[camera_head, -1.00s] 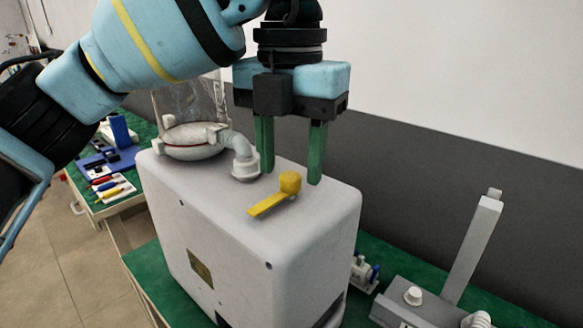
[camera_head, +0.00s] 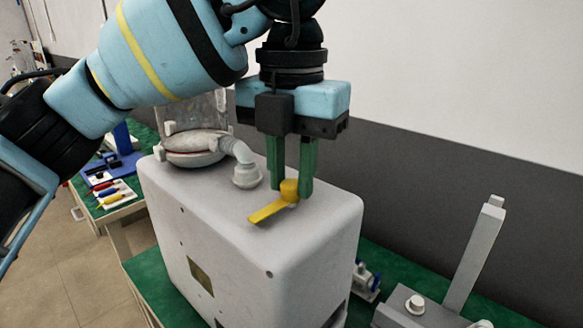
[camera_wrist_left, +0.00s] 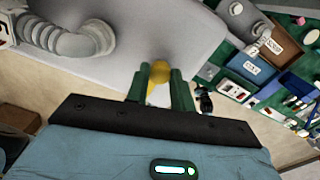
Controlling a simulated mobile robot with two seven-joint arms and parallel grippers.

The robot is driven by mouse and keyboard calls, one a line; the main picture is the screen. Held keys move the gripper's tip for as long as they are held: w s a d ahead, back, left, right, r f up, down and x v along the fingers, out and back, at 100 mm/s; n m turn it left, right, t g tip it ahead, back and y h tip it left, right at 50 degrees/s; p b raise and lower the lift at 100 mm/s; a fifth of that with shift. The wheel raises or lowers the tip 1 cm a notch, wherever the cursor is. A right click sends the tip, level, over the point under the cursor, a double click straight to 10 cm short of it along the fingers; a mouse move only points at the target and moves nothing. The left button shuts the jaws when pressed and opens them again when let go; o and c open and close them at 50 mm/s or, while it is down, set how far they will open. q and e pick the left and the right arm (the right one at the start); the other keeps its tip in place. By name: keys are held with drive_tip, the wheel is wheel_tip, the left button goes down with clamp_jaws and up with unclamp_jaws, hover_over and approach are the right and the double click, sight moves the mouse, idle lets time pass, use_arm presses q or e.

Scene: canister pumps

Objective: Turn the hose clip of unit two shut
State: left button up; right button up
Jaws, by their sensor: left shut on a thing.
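The yellow hose clip (camera_head: 268,211) sits on top of the white pump unit (camera_head: 310,236), with a round knob and a flat lever pointing to the front left. My left gripper (camera_head: 290,190) is shut on the clip's knob, its green fingers on either side. The left wrist view shows the yellow knob (camera_wrist_left: 158,80) between the green fingers (camera_wrist_left: 158,90); the lever is hidden there. A white hose elbow (camera_head: 246,172) with a canister stands behind and left of the clip. My right gripper is not in view.
A green side table with a blue rack (camera_head: 118,165) and coloured tools (camera_head: 108,194) is at the left. A grey upright post (camera_head: 474,255) on a base stands at the right. The wrist view shows labelled bins (camera_wrist_left: 252,68) and a ribbed hose (camera_wrist_left: 62,40).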

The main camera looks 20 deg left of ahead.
use_arm(q)
drive_tip(key=shift+r+m+p, duration=0.2)
drive_tip(key=shift+m+p, duration=1)
drive_tip(key=shift+m, duration=0.1)
drive_tip(key=m+p, duration=0.1)
drive_tip(key=m, duration=0.1)
drive_tip(key=shift+m+p, duration=0.9)
drive_tip(key=shift+m, duration=0.4)
drive_tip(key=m+p, duration=0.2)
drive_tip(key=m, duration=0.3)
drive_tip(key=shift+f, duration=0.1)
drive_tip(key=m, duration=0.5)
drive_tip(key=shift+f+p, duration=0.1)
drive_tip(key=shift+p, duration=0.25)
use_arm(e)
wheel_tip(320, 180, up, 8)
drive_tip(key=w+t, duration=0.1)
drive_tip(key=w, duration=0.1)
use_arm(q)
drive_tip(key=shift+m, duration=0.4)
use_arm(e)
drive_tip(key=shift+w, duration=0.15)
use_arm(q)
drive_tip(key=o, duration=1)
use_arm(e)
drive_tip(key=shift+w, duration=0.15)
